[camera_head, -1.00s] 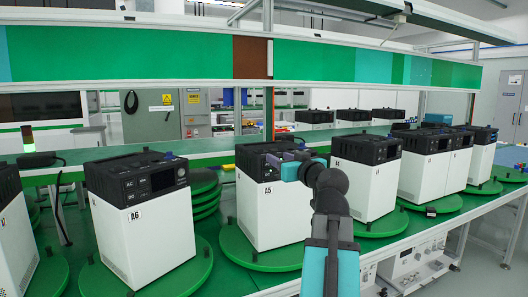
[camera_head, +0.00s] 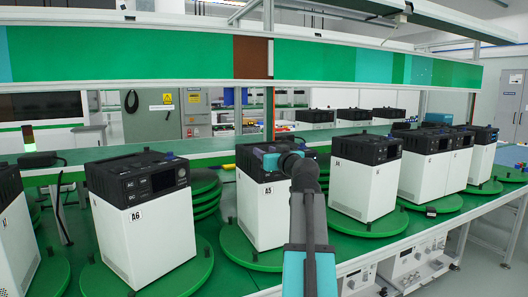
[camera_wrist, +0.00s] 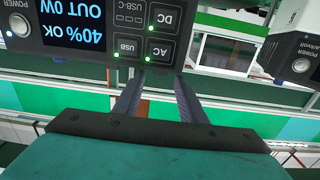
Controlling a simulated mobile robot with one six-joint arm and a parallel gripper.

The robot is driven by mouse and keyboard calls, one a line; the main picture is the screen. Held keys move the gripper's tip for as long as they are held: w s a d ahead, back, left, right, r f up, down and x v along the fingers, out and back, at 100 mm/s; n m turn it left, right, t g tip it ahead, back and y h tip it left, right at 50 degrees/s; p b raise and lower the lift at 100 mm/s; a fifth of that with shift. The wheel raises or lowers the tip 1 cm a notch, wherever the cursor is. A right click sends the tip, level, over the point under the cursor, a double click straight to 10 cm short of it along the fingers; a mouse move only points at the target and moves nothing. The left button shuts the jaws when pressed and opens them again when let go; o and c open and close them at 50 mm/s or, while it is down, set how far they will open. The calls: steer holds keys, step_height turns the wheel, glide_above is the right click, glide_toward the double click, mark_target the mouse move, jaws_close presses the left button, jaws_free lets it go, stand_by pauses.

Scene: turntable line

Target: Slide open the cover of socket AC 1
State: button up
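The black front panel (camera_wrist: 100,30) of a power unit fills the upper left of the wrist view, upside down. In the head view my arm covers part of unit A5 (camera_head: 258,212). No socket cover can be made out.
Unit A6 (camera_head: 152,240) stands to the left of A5, and another white unit (camera_head: 362,190) to the right, each on a green turntable (camera_head: 170,277). More units stand farther right. A long green panel (camera_head: 120,53) hangs above the line.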

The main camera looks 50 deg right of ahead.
steer(key=shift+x, duration=0.95)
jaws_close()
